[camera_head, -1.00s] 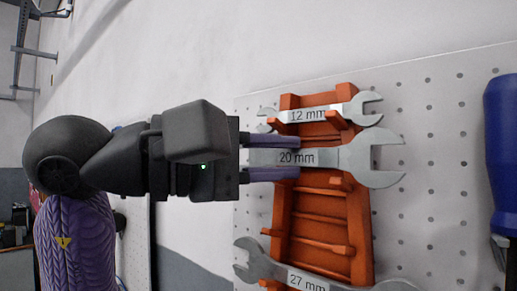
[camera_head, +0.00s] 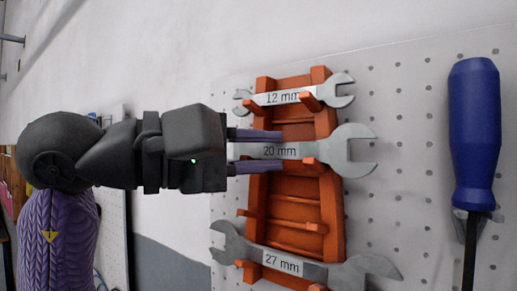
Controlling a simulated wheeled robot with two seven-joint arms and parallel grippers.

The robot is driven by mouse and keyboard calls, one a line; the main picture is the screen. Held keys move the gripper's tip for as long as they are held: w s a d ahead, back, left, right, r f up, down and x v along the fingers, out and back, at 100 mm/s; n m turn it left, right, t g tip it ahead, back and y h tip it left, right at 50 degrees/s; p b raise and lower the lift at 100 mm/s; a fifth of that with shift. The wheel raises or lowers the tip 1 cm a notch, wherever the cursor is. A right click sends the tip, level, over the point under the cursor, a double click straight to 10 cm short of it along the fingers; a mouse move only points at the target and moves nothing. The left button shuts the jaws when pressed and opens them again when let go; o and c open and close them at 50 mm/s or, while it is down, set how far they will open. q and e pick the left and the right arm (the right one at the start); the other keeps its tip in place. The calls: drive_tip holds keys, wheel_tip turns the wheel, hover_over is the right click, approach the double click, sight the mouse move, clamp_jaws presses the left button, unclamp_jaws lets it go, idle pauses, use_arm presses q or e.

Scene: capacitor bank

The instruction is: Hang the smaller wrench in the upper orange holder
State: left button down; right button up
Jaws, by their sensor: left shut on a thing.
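The 20 mm wrench (camera_head: 344,151) is silver and lies roughly level across the orange holder rack (camera_head: 325,205), below the 12 mm wrench (camera_head: 340,89). My left gripper (camera_head: 256,151) comes in from the left. Its two purple fingers are shut on the left part of the 20 mm wrench, one above and one below it. The left end of this wrench is hidden by the gripper. It is at or just in front of the rack; I cannot tell whether it rests on the prongs. My right gripper is not in view.
The 12 mm wrench hangs in the rack's top slot. A 27 mm wrench (camera_head: 365,271) hangs at the bottom. Empty orange prongs (camera_head: 310,226) show between. A blue-handled screwdriver (camera_head: 473,130) hangs at the right on the white pegboard (camera_head: 400,160).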

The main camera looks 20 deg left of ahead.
use_arm(q)
drive_tip(key=c, duration=0.8)
unclamp_jaws()
drive_tip(key=shift+w+d+f, duration=0.1)
drive_tip(key=o, duration=0.4)
drive_tip(key=shift+w, duration=0.15)
drive_tip(key=shift+c, duration=0.2)
drive_tip(key=shift+s+a+b, duration=0.3)
drive_tip(key=shift+s, duration=0.05)
drive_tip(key=b+v, duration=0.3)
drive_tip(key=v, duration=0.6)
